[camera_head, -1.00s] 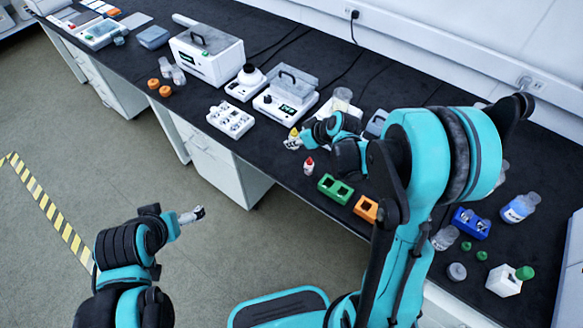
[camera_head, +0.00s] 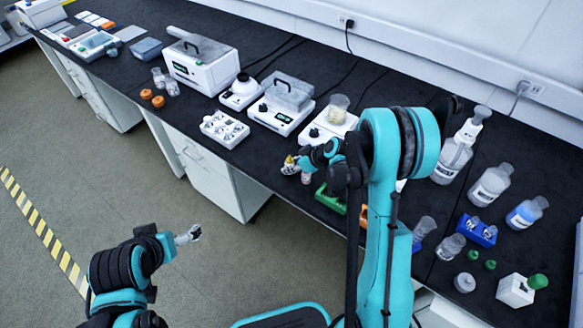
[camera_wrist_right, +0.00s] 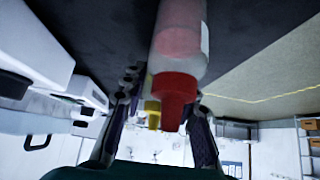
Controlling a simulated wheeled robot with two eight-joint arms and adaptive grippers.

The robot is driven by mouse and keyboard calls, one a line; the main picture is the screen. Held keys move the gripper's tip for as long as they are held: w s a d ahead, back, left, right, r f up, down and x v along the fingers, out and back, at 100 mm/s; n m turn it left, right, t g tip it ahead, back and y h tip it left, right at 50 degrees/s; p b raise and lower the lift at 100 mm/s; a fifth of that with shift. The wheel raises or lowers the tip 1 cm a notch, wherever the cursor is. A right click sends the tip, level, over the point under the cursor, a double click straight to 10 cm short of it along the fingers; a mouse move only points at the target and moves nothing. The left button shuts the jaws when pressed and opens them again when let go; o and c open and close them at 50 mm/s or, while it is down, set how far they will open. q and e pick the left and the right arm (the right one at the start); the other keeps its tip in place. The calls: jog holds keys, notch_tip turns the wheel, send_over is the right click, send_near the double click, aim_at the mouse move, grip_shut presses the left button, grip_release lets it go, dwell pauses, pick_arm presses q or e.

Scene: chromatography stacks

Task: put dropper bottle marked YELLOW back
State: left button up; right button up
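The yellow-capped dropper bottle (camera_head: 289,161) is between the fingertips of my right gripper (camera_head: 291,168), which is shut on it above the front part of the bench. In the right wrist view the yellow cap (camera_wrist_right: 152,115) shows between the fingers, partly hidden by a red-capped bottle (camera_wrist_right: 178,85) that stands nearer to the camera. In the head view my right gripper mostly hides the red-capped bottle. A green rack (camera_head: 331,200) lies just right of the gripper, partly behind my arm. My left gripper (camera_head: 188,236) is off the bench, over the floor; its fingers are too small to read.
An orange block (camera_head: 363,217) is mostly behind my right arm. A white device with a beaker (camera_head: 337,109) stands behind the gripper. A white tray (camera_head: 225,129) is to the left. Bottles and a blue rack (camera_head: 478,231) stand to the right. Bare bench lies between tray and gripper.

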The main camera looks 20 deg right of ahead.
jog(key=shift+r, duration=0.15)
jog(key=o, duration=0.6)
jog(key=shift+f, duration=0.2)
